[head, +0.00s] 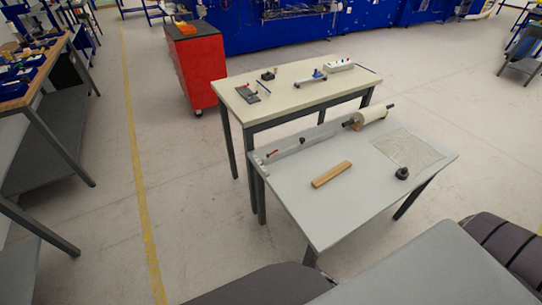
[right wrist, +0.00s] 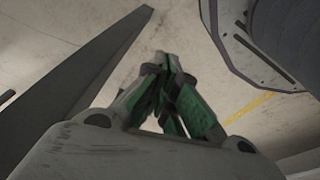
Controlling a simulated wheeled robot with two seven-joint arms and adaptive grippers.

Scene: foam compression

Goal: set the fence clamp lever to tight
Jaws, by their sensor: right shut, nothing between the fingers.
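A long grey fence (head: 312,141) lies along the far left edge of the grey table (head: 300,214). A small red lever (head: 272,153), which looks like the fence clamp lever, sits at the fence's left end. A small dark knob (head: 302,141) sits midway along it. The lever is too small to tell its setting. My right gripper (right wrist: 163,62) shows in the right wrist view, shut and empty, with green-sided fingers over bare floor. It touches nothing I can see. Neither gripper shows in the head view, and my left gripper is out of sight.
A wooden block (head: 332,174), a dark round weight (head: 402,173), a thin sheet (head: 408,148) and a roll (head: 370,117) are on the grey table. A cream bench (head: 290,87) with small tools stands behind. A red cabinet (head: 197,70) stands behind left. The table's front left is clear.

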